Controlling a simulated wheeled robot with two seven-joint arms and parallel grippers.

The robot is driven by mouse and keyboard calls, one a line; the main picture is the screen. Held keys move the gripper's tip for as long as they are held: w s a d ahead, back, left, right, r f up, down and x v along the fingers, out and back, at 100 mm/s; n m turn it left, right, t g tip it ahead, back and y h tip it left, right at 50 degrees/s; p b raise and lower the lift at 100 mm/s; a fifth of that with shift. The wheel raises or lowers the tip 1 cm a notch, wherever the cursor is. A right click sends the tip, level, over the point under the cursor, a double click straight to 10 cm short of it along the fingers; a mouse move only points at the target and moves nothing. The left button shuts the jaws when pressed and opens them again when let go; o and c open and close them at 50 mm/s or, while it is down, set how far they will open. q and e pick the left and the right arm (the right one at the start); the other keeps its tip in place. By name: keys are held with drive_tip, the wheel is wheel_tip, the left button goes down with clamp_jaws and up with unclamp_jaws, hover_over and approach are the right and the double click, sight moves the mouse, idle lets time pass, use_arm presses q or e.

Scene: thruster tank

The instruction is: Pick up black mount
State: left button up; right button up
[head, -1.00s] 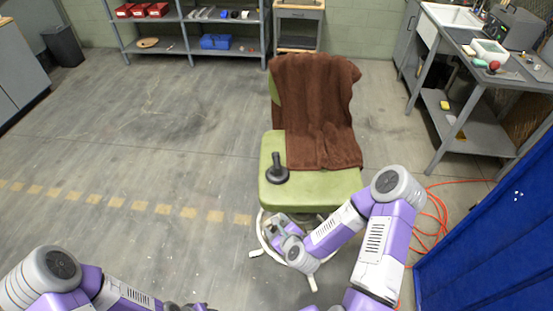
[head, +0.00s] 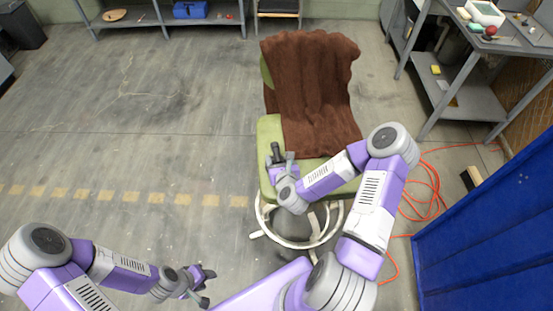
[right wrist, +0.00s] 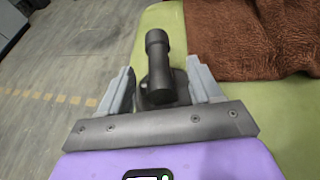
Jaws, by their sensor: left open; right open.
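The black mount (head: 276,152) stands on the green seat of the chair (head: 268,132), near its left front part. In the right wrist view the black mount (right wrist: 158,62) shows its round knob and post, with its base partly hidden by my gripper. My right gripper (head: 279,163) is open at the mount. In the right wrist view its two fingers (right wrist: 162,90) stand on either side of the mount's lower part, with small gaps. My left gripper (head: 205,284) is open and empty, low over the floor at the left.
A brown towel (head: 310,90) drapes over the chair's back and seat, right of the mount. A blue panel (head: 490,230) stands at the right. An orange hose (head: 432,190) lies on the floor. A grey workbench (head: 480,95) is at the back right. The left floor is clear.

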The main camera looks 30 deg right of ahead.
sight(276, 154)
drive_tip(key=x, duration=0.4)
drive_tip(key=c, duration=1.1)
drive_tip(key=shift+c, duration=0.2)
